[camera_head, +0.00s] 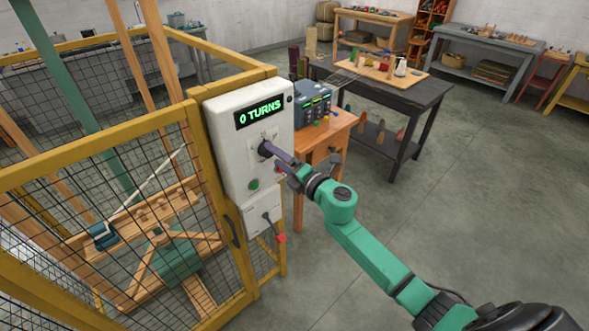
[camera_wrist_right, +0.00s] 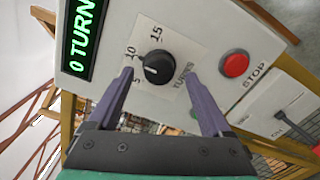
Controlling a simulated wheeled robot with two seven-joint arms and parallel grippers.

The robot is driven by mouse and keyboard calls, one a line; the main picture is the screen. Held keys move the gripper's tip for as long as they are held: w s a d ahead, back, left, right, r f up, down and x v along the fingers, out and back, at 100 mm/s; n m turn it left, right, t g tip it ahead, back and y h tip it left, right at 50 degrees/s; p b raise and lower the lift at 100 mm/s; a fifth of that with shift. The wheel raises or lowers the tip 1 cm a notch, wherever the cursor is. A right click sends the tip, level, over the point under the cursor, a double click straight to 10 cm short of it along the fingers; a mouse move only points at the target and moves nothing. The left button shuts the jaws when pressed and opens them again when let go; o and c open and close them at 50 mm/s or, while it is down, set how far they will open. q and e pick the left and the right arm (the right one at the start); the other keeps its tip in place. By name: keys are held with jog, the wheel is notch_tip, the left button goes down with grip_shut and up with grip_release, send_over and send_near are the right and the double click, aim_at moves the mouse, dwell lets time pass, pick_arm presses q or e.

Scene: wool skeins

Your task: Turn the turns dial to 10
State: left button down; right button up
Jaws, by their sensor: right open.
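The turns dial (camera_wrist_right: 158,68) is a round black knob on a pale plate marked 5, 10, 15 and TURNS. A small pale mark shows on the knob's left part; its exact setting is hard to tell. My right gripper (camera_wrist_right: 159,76) is open, with one purple finger on either side of the dial in the wrist view; I cannot tell whether they touch it. In the head view the right gripper (camera_head: 272,152) reaches the white control box (camera_head: 222,150), partly covering the dial. The green display (camera_head: 259,112) reads 0 TURNS. My left gripper is out of view.
A red STOP button (camera_wrist_right: 235,64) sits beside the dial. A green button (camera_head: 253,184) and a red-handled lever (camera_head: 281,238) are lower down. A yellow mesh cage (camera_head: 120,150) stands left. An orange side table (camera_head: 325,137) stands behind my arm; open floor lies right.

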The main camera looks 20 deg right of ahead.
jog(key=b+v, duration=0.3)
jog(key=v, duration=1)
jog(key=shift+b, duration=0.3)
jog(key=shift+f, duration=0.1)
